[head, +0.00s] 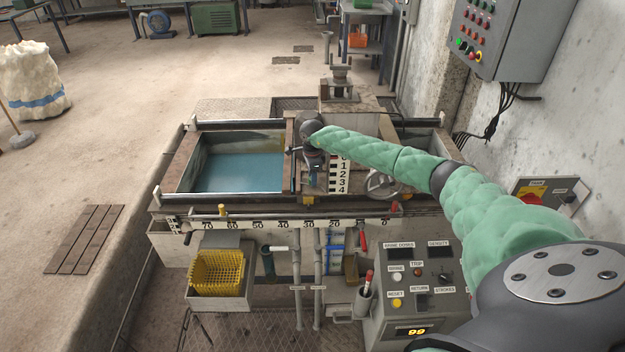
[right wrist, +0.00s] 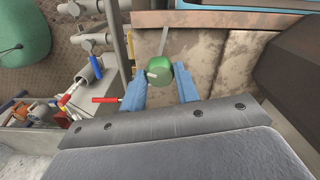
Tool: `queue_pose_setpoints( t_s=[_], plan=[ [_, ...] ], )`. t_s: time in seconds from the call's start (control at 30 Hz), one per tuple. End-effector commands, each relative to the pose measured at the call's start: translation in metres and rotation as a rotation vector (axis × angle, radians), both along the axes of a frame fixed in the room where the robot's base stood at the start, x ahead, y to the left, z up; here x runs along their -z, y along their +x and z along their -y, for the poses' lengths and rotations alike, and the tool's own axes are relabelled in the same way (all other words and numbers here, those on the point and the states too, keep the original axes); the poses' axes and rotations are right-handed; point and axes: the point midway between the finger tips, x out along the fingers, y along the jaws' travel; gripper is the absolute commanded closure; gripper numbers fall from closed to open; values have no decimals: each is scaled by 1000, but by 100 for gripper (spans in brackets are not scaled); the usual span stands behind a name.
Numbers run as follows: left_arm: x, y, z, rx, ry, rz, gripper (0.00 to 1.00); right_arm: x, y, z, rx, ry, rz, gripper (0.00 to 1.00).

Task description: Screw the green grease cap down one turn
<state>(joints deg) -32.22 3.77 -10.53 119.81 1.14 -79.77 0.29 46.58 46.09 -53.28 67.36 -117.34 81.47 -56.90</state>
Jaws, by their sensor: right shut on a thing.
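The green grease cap (right wrist: 173,75) is a round green piece with a small pale mark, seen in the right wrist view between the blue fingers of my right gripper (right wrist: 160,77). The gripper is shut on it. In the head view my right gripper (head: 313,163) points down over the middle of the machine, just left of the black and white number scale (head: 339,175). The cap cannot be made out there, as the gripper and wrist cover that spot. My left gripper is not in view.
A tank of blue liquid (head: 238,170) lies left of the gripper. A handwheel (head: 382,185) stands to the right. A ruler rail (head: 270,224) with small levers runs along the front. A yellow basket (head: 218,272) and a control box (head: 418,290) stand nearer.

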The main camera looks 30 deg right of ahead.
Motion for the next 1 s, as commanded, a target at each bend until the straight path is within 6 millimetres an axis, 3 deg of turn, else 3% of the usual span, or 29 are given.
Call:
queue_pose_setpoints(
  t_s=[0.3,0.63,0.7,1.0],
  plan=[
    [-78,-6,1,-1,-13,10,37,3,0,0,287,-1,1,92],
    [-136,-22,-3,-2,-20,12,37,1,1,0,579,1,2,92],
    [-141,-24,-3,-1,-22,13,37,1,1,0,637,1,2,92],
    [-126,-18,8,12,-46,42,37,0,1,0,899,0,1,92]
  ],
)
